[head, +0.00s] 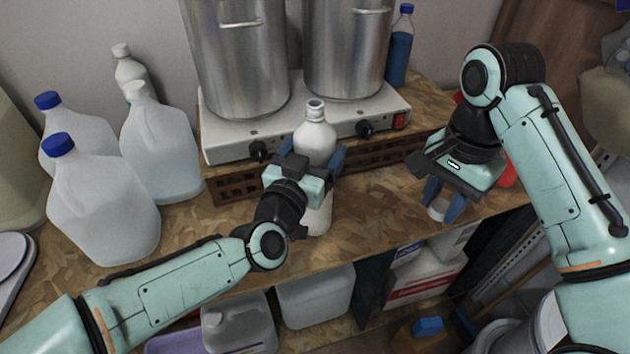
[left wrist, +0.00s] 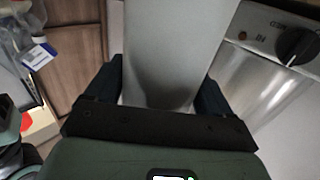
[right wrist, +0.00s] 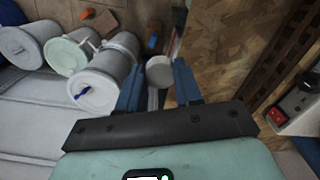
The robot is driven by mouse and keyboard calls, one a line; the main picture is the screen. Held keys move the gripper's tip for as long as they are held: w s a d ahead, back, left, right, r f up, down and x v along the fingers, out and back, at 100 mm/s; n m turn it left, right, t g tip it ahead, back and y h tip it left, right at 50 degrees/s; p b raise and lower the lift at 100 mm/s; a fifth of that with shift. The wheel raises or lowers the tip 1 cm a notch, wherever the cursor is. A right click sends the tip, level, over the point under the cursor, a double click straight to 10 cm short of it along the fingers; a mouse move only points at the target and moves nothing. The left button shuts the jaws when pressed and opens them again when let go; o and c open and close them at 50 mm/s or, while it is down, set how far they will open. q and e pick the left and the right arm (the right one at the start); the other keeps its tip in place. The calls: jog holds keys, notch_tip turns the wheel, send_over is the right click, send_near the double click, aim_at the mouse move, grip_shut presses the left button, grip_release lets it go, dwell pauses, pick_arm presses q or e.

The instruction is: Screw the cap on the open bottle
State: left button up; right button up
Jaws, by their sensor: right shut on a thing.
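The open bottle (head: 316,140) is white with a bare threaded neck. It stands upright on the wooden bench in front of the hot plate. My left gripper (head: 313,160) has its fingers on either side of the bottle's body, closed against it. In the left wrist view the bottle (left wrist: 165,60) fills the space between the fingers. My right gripper (head: 443,200) is shut on the white cap (head: 437,211), held near the bench's front edge, right of the bottle and below its mouth. In the right wrist view the cap (right wrist: 159,71) sits between the blue fingertips.
A hot plate (head: 225,140) with two steel pots (head: 240,70) stands behind the bottle. White jugs (head: 105,210) crowd the left, and a blue bottle (head: 400,47) stands at the back. Containers fill the shelf below. The bench between bottle and right gripper is clear.

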aim_at(315, 101)
pick_arm(q)
jog(key=c, duration=0.5)
jog(key=shift+r, duration=0.2)
grip_shut()
